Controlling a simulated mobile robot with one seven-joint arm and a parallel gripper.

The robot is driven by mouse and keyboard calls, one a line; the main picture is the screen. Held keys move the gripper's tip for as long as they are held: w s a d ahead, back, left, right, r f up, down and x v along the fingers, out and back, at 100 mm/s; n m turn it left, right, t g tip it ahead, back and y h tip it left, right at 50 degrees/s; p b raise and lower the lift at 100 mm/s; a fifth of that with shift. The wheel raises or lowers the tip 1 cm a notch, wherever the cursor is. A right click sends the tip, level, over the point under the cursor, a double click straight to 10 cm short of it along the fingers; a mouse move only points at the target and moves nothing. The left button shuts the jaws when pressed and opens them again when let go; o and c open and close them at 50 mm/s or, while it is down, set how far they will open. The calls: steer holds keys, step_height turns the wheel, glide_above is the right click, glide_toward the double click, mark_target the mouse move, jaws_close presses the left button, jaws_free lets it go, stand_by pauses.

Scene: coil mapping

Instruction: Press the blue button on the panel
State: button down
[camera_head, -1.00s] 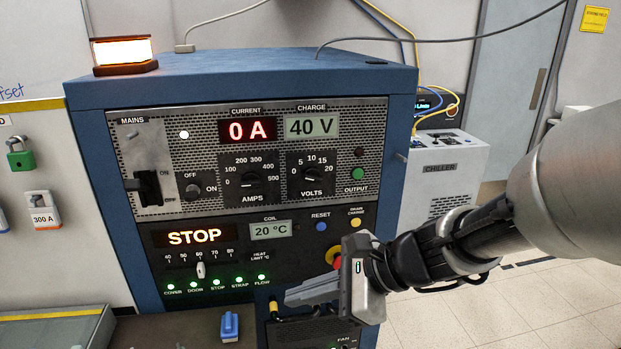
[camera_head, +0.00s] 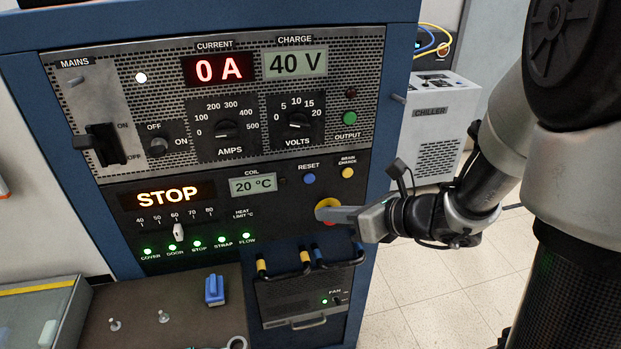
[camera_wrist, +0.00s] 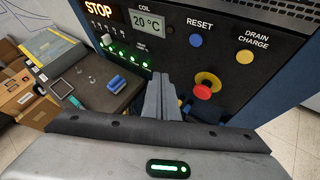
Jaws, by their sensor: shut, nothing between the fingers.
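The blue RESET button (camera_head: 308,179) sits on the dark lower panel (camera_head: 270,208), left of the yellow DRAIN CHARGE button (camera_head: 347,173). It also shows in the wrist view (camera_wrist: 195,41), under its RESET label and to the upper right of my fingers. My gripper (camera_head: 325,214) is shut and empty. In the head view its fingertips lie below the blue button and overlap the red stop button (camera_head: 328,204) on its yellow base. In the wrist view my gripper (camera_wrist: 160,82) is left of that red button (camera_wrist: 203,91), and I see no contact with the blue button.
Two cable loops with yellow ends (camera_head: 305,258) stand out below the panel above the FAN unit (camera_head: 315,298). A blue block (camera_head: 214,290) and small pegs stand on the bench (camera_head: 180,325). A chiller (camera_head: 432,125) stands right of the cabinet. The display reads STOP.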

glide_toward(300, 185)
steer(key=shift+w+a+f, duration=0.2)
steer(key=shift+a+f, duration=0.3)
steer(key=shift+a, duration=0.15)
steer(key=shift+w+a+f, duration=0.2)
steer(key=shift+a+f, duration=0.35)
steer(key=shift+a, duration=0.05)
stand_by(1.3)
steer(key=shift+w+a, duration=0.15)
steer(key=shift+w, duration=0.25)
steer(key=shift+w+a, duration=0.1)
steer(key=shift+w, duration=0.25)
stand_by(0.6)
steer(key=shift+s, duration=0.8)
steer(key=shift+d, duration=0.25)
steer(key=shift+s+d+b, duration=0.1)
steer(key=shift+s+d, duration=0.15)
steer(key=shift+s, duration=0.55)
steer(key=shift+s+d+b, duration=0.1)
steer(key=shift+s+d, duration=0.1)
steer(key=shift+s, duration=0.6)
steer(key=shift+s+d+b, duration=0.1)
steer(key=shift+s+d, duration=0.15)
steer(key=shift+s, duration=0.55)
